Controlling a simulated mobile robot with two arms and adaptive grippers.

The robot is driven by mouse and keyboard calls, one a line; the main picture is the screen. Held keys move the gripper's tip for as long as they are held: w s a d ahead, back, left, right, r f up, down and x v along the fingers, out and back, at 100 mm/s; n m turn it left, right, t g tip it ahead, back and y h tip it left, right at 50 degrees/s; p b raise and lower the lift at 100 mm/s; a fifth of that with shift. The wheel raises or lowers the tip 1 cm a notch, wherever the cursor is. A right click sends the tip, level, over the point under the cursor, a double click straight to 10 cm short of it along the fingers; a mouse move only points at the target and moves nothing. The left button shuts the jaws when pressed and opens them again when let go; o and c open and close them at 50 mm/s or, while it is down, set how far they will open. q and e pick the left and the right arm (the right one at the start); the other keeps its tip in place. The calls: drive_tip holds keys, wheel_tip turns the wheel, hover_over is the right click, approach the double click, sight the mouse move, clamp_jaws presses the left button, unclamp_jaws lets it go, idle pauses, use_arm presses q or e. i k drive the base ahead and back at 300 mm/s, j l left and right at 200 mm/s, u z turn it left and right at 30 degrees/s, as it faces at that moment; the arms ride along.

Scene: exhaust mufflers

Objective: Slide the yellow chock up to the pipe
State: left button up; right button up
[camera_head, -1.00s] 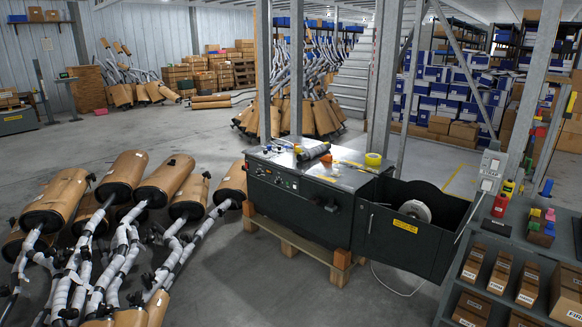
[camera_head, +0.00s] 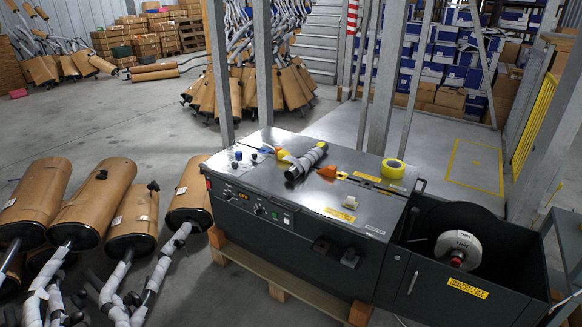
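A dark pipe wrapped in grey film (camera_head: 306,161) lies on the flat top of the dark machine (camera_head: 255,190). A small yellow piece (camera_head: 283,154), perhaps the yellow chock, shows at the left side of the pipe; I cannot tell whether it touches it. An orange wedge-like piece (camera_head: 328,172) lies to the right of the pipe, with a gap between them. A yellow ring like a tape roll (camera_head: 393,168) lies at the right end of the top. Neither of my grippers is in view.
Mufflers (camera_head: 97,203) lie on the floor at the left, close to the machine. The machine stands on a wooden pallet (camera_head: 257,272). An open bin with a white reel (camera_head: 458,248) adjoins it at the right. Metal posts (camera_head: 263,65) rise behind it.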

sight(282, 154)
drive_tip(key=i+j+z, duration=0.1)
drive_tip(key=i+j, duration=0.25)
drive_tip(key=j, duration=0.15)
drive_tip(key=i+j, duration=0.5)
drive_tip(key=i, duration=0.15)
drive_tip(key=i+j+z, duration=0.1)
drive_tip(key=i+j, duration=0.45)
drive_tip(key=i, duration=0.05)
